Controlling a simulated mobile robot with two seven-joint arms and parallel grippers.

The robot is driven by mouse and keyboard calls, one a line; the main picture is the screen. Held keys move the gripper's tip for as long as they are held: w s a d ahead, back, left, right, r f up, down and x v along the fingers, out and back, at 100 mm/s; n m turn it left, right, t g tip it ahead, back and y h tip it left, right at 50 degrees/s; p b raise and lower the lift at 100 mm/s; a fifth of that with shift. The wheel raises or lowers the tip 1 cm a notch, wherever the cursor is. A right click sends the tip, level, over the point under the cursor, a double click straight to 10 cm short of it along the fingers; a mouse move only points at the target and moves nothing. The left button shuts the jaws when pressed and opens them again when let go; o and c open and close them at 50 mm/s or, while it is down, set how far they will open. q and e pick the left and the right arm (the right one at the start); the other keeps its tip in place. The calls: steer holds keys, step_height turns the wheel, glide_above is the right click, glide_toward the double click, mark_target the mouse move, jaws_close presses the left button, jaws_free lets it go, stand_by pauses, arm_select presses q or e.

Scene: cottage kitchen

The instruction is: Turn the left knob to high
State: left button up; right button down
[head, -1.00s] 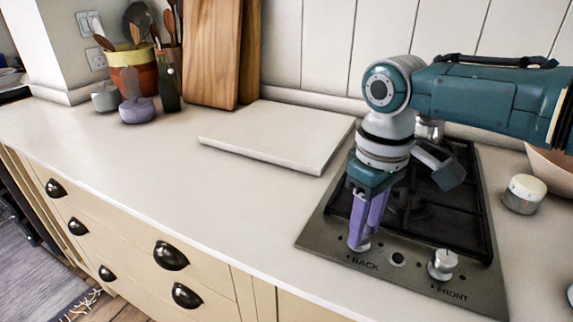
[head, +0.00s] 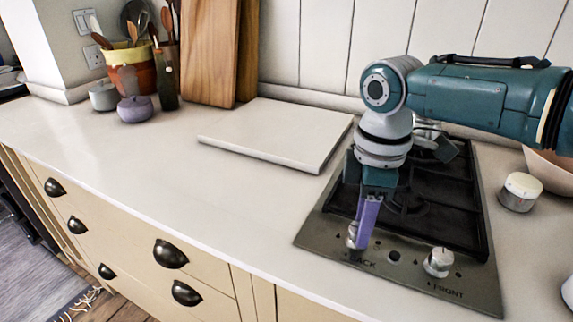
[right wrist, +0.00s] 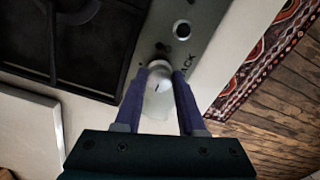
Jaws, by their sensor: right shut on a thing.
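The stove (head: 470,283) has two knobs on its front strip. The left knob (head: 352,236), by the word BACK, is silvery and mostly hidden by my right gripper (head: 361,243). In the right wrist view the left knob (right wrist: 159,84) sits between the two purple fingers of my right gripper (right wrist: 159,75), which is shut on it. A small dark mark shows on the knob's face; I cannot tell which setting it marks. The right knob (head: 438,262), by the word FRONT, stands free. My left gripper is not in view.
A pale board (head: 275,133) lies left of the stove. Wooden boards (head: 210,55) and a utensil pot (head: 133,75) stand at the back left. A white-topped jar (head: 521,191) and a bowl (head: 550,168) are to the right. The front left counter is clear.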

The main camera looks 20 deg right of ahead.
stand_by(0.5)
steer(key=c, duration=0.5)
jaws_free()
steer(key=shift+r, duration=0.1)
step_height(320, 180, up, 10)
steer(key=p, duration=0.1)
steer(key=shift+p, duration=0.4)
steer(key=shift+a, duration=0.1)
